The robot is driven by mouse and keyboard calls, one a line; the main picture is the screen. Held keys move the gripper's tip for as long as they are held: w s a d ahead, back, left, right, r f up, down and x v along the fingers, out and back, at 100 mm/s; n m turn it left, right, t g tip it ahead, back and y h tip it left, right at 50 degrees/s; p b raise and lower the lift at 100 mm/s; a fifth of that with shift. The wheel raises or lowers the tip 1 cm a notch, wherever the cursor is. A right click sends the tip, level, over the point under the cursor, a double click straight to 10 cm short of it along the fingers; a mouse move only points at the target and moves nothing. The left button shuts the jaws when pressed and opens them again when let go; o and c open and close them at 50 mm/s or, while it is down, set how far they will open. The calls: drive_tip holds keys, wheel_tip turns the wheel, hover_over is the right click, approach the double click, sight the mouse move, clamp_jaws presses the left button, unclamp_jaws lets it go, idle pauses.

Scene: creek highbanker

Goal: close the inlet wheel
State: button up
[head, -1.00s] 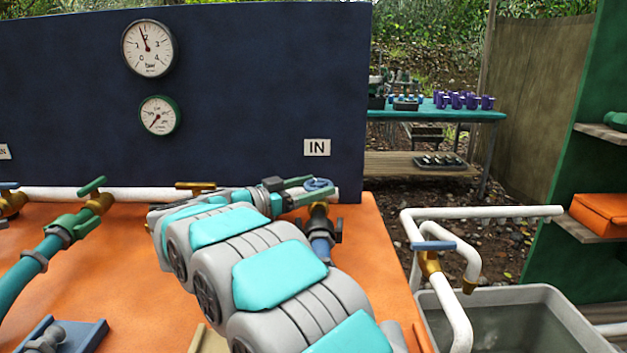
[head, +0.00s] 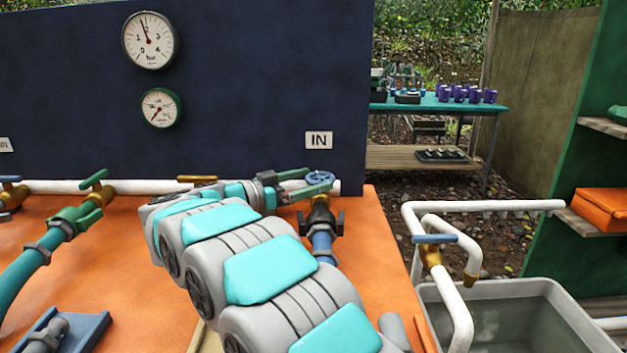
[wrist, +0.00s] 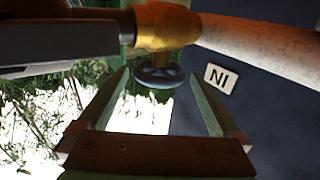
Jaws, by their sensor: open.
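The inlet wheel (head: 320,175) is a small blue handwheel on a brass valve below the IN sign (head: 319,140). A blue hose fitting (head: 322,240) runs toward me from the valve. My gripper (head: 319,179) is open at the wheel, with one green finger on the near side and one on the far side. In the wrist view, the wheel (wrist: 160,77) lies between the open fingertips (wrist: 161,76), with a gap visible on each side. The brass valve body (wrist: 165,25) is just beyond it. Contact cannot be seen.
A dark blue panel (head: 240,90) with two gauges stands behind the orange bench (head: 375,250). A white pipe (head: 130,187) runs along the bench's back. Another valve with a green handle (head: 94,180) is at left. A grey water tub (head: 550,290) is at right.

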sight(307, 181)
drive_tip(key=v, duration=0.6)
drive_tip(key=shift+s+a, duration=0.1)
drive_tip(key=shift+a, duration=0.05)
drive_tip(key=shift+s, duration=0.1)
